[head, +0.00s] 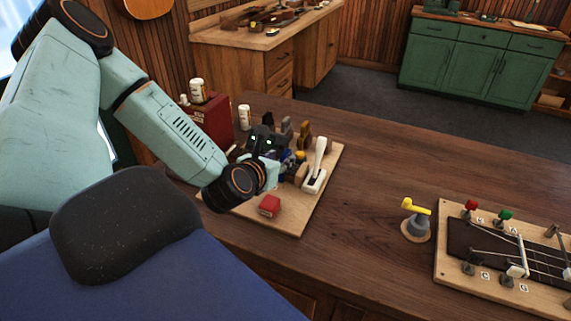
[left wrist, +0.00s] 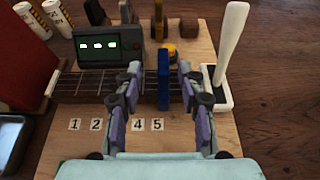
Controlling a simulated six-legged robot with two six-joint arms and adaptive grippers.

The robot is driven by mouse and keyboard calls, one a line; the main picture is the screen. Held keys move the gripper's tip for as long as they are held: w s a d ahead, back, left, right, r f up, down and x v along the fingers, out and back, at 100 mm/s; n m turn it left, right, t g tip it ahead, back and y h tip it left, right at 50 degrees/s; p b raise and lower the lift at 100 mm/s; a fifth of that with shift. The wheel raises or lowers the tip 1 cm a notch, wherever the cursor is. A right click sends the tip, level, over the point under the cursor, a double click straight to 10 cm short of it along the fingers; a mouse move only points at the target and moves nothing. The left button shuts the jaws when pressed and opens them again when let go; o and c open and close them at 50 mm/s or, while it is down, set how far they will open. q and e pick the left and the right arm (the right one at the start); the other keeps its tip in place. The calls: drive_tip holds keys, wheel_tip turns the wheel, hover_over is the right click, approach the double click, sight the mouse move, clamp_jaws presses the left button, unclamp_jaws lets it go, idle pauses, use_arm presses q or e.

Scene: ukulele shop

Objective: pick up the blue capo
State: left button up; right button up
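The blue capo (left wrist: 164,80) stands upright across a dark fretboard strip (left wrist: 85,84) in the left wrist view. My left gripper (left wrist: 160,70) is open, with one finger on each side of the capo. A gap shows between the capo and each finger, so the gripper does not hold it. In the head view my left gripper (head: 283,166) is low over the wooden board (head: 285,217), and it largely hides the capo there. My right gripper is in neither view.
A white-handled tool (left wrist: 228,55) stands close to the right finger. A dark device with a lit display (left wrist: 97,45) is behind the left finger. The table between the board and the yellow-topped peg (head: 416,218) is clear.

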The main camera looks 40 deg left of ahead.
sight(283, 158)
use_arm(q)
drive_tip(key=shift+w+a+f, duration=0.2)
drive_tip(key=shift+w+f, duration=0.1)
drive_tip(key=shift+w, duration=0.25)
drive_tip(key=shift+w+d+b, duration=0.15)
drive_tip(key=shift+w+b, duration=0.2)
drive_tip(key=shift+w, duration=0.5)
drive_tip(key=shift+w+a+f, duration=0.35)
drive_tip(key=shift+a+f, duration=0.05)
drive_tip(key=shift+a, duration=0.05)
drive_tip(key=shift+s+d+r, duration=0.2)
drive_tip(key=shift+d+r, duration=0.1)
drive_tip(key=shift+d, duration=0.05)
drive_tip(key=c, duration=0.6)
drive_tip(key=shift+a+f, duration=0.2)
clamp_jaws()
